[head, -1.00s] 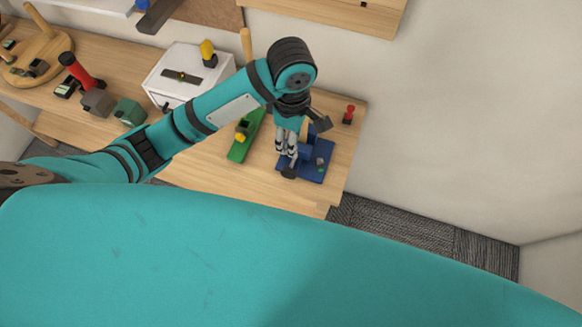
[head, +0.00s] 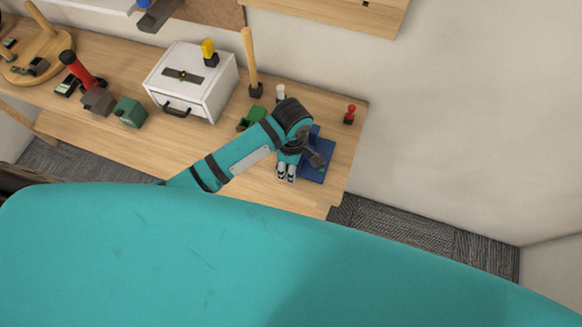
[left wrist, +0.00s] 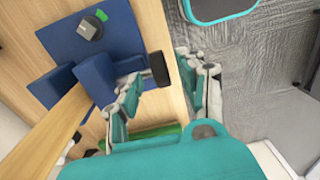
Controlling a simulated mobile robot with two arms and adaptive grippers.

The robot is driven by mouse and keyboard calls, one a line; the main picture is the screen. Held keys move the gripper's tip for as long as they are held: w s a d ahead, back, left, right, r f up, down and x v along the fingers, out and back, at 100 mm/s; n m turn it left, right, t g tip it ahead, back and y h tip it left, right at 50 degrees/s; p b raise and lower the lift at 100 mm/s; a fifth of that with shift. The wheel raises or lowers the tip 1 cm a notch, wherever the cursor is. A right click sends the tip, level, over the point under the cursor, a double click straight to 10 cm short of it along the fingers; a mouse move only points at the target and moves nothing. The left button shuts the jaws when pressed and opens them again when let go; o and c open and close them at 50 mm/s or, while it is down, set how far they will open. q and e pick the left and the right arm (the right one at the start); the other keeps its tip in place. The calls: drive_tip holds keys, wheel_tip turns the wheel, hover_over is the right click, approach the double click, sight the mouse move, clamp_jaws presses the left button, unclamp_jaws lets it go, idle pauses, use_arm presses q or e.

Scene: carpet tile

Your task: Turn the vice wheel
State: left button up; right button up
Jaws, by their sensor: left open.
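The blue vice (head: 324,156) sits near the right end of the wooden table, partly covered by my left arm in the head view. In the left wrist view its blue base (left wrist: 90,28) and upright blue blocks show. A dark wheel (left wrist: 158,69) stands at the end of a grey shaft from the vice. In the head view my gripper hides the wheel. My left gripper (head: 286,173) is open at the vice's near left side. In the left wrist view, the wheel appears between its fingertips (left wrist: 158,76); contact is not clear. My right gripper is not in view.
A green piece (head: 246,124) lies left of my arm. A white drawer box (head: 207,103), an upright wooden handle (head: 250,60) and a red-topped peg (head: 350,113) stand around the table. The table's front edge is close to my gripper; grey carpet (head: 400,236) lies beyond.

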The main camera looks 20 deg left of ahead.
use_arm(q)
drive_tip(key=shift+f, duration=1.15)
clamp_jaws()
